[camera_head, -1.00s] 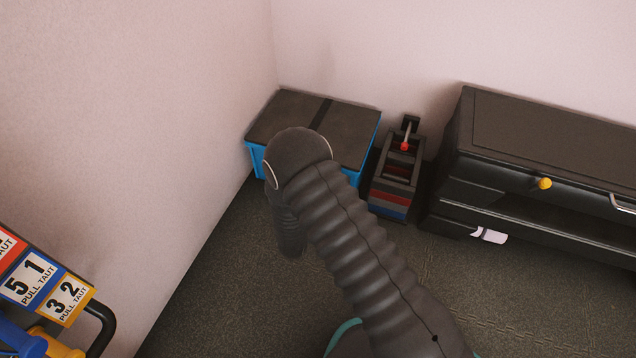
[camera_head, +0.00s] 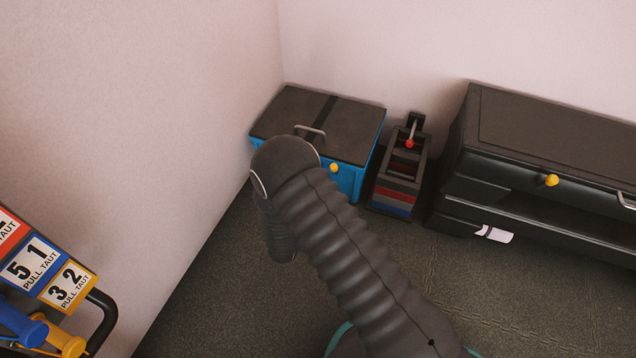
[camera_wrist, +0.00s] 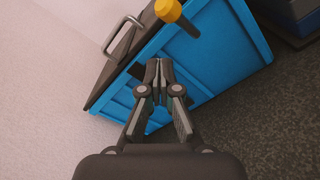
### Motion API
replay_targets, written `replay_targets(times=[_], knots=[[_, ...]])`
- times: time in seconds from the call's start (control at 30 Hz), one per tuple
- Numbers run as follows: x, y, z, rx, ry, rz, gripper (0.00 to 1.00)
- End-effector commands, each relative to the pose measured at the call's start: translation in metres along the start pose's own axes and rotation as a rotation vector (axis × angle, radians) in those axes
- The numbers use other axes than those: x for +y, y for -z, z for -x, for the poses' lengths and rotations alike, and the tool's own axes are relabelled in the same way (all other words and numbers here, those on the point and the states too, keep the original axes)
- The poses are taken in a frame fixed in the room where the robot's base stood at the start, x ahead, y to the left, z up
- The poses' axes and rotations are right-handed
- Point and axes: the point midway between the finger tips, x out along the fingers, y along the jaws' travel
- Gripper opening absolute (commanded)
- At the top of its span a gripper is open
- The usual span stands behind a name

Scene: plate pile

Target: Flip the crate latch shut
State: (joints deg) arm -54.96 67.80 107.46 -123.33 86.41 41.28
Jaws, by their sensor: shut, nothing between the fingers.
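A blue crate (camera_head: 349,180) with a dark lid (camera_head: 285,113) stands in the room corner, and the lid lies down on it. The crate's latch (camera_head: 333,167) has a yellow knob and is partly behind my arm in the head view. In the wrist view the yellow knob (camera_wrist: 168,10) is at the top edge, in front of the blue front wall (camera_wrist: 215,60). A metal lid handle (camera_wrist: 124,36) is to its left. My gripper (camera_wrist: 158,64) is shut and empty, below the knob in the picture and apart from it. My arm hides the gripper in the head view.
A dark rack with a red-knobbed lever (camera_head: 409,143) stands right of the crate. A black cabinet (camera_head: 545,140) with another yellow knob (camera_head: 551,180) is farther right. Number plates (camera_head: 35,262) are at lower left. Walls close in behind and left; the floor in front is open.

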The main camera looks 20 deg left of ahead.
Motion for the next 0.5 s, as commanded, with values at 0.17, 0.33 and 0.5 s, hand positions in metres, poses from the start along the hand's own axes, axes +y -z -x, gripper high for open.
replay_targets(times=[0.17,0.33,0.5], knots=[[0.002,-0.001,0.042,0.005,-0.003,0.002,0.00],[0.003,0.001,0.075,0.007,-0.006,0.002,0.00],[0.003,0.001,0.094,0.007,-0.006,0.001,0.00]])
